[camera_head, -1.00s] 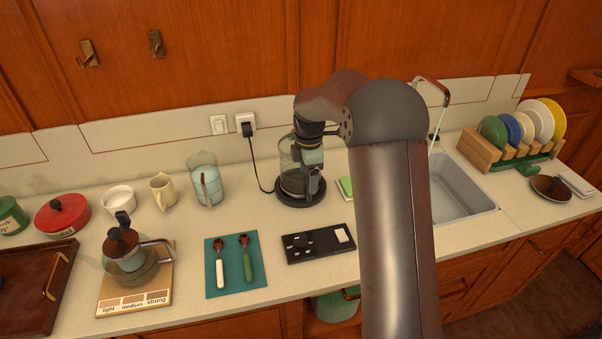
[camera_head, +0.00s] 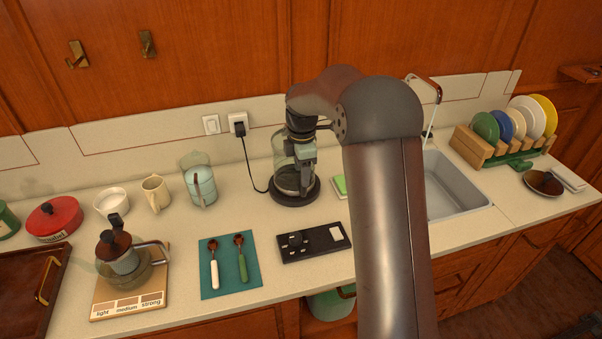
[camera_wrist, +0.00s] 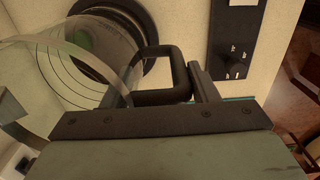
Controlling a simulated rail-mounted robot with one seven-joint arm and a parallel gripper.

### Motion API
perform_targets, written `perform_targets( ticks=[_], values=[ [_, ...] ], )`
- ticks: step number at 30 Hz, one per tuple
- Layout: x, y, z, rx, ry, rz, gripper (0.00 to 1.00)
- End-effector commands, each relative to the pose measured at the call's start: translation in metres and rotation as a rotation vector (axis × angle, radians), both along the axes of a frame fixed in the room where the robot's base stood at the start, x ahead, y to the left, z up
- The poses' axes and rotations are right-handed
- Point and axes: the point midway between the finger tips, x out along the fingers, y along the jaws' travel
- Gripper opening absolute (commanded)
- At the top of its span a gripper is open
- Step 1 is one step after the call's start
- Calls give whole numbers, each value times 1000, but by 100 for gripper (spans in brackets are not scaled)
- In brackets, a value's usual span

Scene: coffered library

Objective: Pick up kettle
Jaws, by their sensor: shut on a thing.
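The kettle (camera_head: 282,160) is a clear glass vessel with a dark handle, upright at its round black base (camera_head: 296,198) near the back wall. My gripper (camera_head: 305,160) is at the kettle's right front side, pointing down, shut on its handle. In the wrist view the kettle's glass (camera_wrist: 35,85) fills the left side, and the dark handle (camera_wrist: 165,52) runs to the jaws. The black base (camera_wrist: 146,30) shows behind and through the glass. I cannot tell surely whether the kettle touches the base or is slightly above it. My wrist hides its top.
A black panel (camera_head: 313,243) lies in front of the base, with a teal mat (camera_head: 222,284) left of it. The sink (camera_head: 455,190) and plate rack (camera_head: 480,147) are right. A cord runs to the wall socket.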

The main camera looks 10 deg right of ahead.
Motion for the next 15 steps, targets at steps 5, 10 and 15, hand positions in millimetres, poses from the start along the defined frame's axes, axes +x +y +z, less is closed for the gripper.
perform_targets(
  ticks=[5,10,15],
  values=[
    [-5,-7,28,-1,-10,-3,0],
    [-27,-28,63,-2,-11,-5,0],
    [-56,-53,88,-2,-8,-6,0]
  ],
)
